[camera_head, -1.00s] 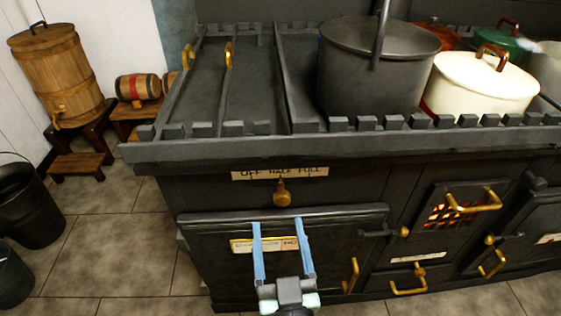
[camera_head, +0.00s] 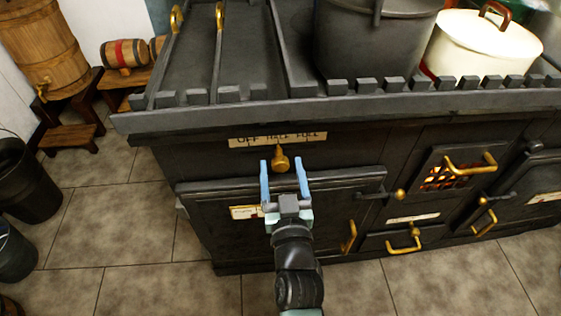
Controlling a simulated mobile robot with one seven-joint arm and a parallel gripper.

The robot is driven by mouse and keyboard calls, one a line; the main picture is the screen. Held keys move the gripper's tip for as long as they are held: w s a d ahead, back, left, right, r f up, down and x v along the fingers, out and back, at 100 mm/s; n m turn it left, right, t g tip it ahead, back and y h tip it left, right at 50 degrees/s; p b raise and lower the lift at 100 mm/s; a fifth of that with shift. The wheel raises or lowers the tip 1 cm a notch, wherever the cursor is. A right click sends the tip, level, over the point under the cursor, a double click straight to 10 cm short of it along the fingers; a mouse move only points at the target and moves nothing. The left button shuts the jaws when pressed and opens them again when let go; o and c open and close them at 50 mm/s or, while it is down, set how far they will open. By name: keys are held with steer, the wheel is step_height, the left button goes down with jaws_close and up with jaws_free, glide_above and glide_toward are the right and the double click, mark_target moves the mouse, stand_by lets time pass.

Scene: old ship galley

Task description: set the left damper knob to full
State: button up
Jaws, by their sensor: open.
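The damper knob (camera_head: 281,161) is brass, on the stove's dark front at the left, below a plate (camera_head: 278,139) reading OFF, HALF, FULL. Its narrow end points up, roughly at HALF. My gripper (camera_head: 282,164) is open, with its two blue fingers pointing up toward the knob. In the picture the knob shows between the fingertips, one on each side. I cannot tell whether the fingers reach it in depth or touch it.
An oven door (camera_head: 340,195) lies behind my gripper, with a brass handle (camera_head: 348,237). The stove's top edge (camera_head: 200,121) juts out above the knob. A dark pot (camera_head: 365,50) and a cream pot (camera_head: 485,48) stand on top. The floor at left holds buckets.

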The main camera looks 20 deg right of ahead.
steer(key=shift+x, duration=1.05)
jaws_close()
stand_by(0.7)
